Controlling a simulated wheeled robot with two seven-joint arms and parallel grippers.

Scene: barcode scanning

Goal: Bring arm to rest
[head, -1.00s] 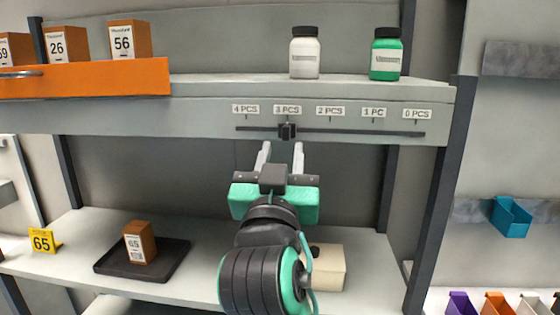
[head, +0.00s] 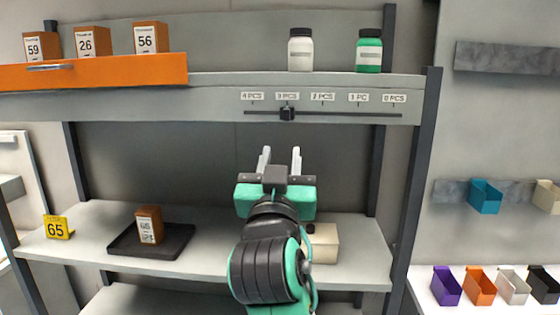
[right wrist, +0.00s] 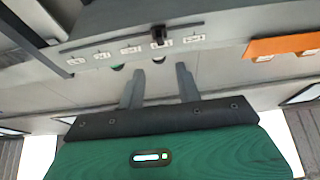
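My right gripper (head: 281,160) is in the middle of the head view, in front of the shelf rack and below the slider rail (head: 322,114). Its two fingers are apart with nothing between them. They also show apart and empty in the right wrist view (right wrist: 159,85). The black slider knob (head: 287,113) stands at the 3 PCS label, above the fingertips and apart from them. The knob also shows in the right wrist view (right wrist: 158,37). My left gripper is in neither view.
A brown box (head: 149,225) stands on a black tray (head: 187,236) on the lower shelf, beside a yellow 65 sign (head: 58,228). A cream box (head: 325,242) is partly behind my right arm. White (head: 300,52) and green (head: 369,53) bottles stand above. Coloured bins (head: 480,286) are at right.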

